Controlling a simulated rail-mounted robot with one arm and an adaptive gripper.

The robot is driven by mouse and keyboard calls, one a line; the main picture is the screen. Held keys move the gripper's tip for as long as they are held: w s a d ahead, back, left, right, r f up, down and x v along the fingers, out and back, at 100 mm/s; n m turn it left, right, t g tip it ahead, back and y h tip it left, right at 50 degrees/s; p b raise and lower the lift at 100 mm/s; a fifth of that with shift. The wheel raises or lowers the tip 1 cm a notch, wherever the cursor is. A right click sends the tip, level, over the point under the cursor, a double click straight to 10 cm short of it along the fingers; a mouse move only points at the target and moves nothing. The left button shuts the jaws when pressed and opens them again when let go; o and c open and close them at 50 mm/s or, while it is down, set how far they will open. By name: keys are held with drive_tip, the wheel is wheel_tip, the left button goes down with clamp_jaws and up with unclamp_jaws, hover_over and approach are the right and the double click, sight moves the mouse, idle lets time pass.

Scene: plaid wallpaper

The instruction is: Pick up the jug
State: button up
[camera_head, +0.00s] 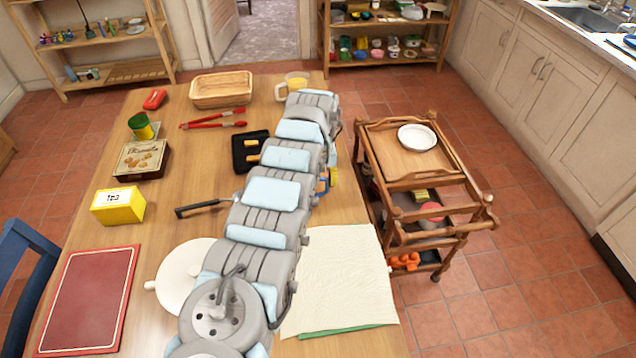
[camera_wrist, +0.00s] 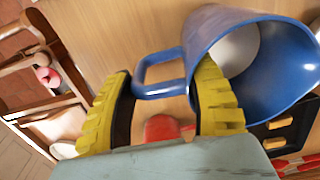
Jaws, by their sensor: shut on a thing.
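The blue jug (camera_wrist: 268,72) fills the upper right of the wrist view, its open mouth facing the camera and its loop handle (camera_wrist: 158,75) pointing left. My gripper (camera_wrist: 165,105) has its yellow ridged fingers on either side of the handle and is shut on the jug there. One finger lies against the jug's wall beside the handle. Whether the jug touches the table cannot be told.
A black holder with yellow handles (camera_head: 240,152) stands close to the jug, and red tongs (camera_head: 215,119) lie beyond it. A pan handle (camera_head: 204,206), a mug (camera_head: 294,82) and a basket (camera_head: 222,88) are also on the table (camera_head: 130,220). A wooden trolley (camera_head: 430,200) stands right of it.

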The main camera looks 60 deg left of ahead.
drive_tip(key=shift+s+r+p, duration=0.1)
drive_tip(key=shift+r+p, duration=0.5)
drive_tip(key=shift+r, duration=0.85)
drive_tip(key=shift+s, duration=0.15)
drive_tip(key=s+d+r+p, duration=0.5)
drive_tip(key=d+r+p, duration=0.2)
drive_tip(key=r+p, duration=0.1)
drive_tip(key=shift+s+d+r+p, duration=0.15)
drive_tip(key=shift+s+p, duration=0.15)
drive_tip(key=shift+p, duration=0.05)
idle(0.6)
drive_tip(key=shift+s+d+r+p, duration=0.15)
drive_tip(key=shift+r+p, duration=0.05)
drive_tip(key=shift+p, duration=0.65)
drive_tip(key=shift+d, duration=0.1)
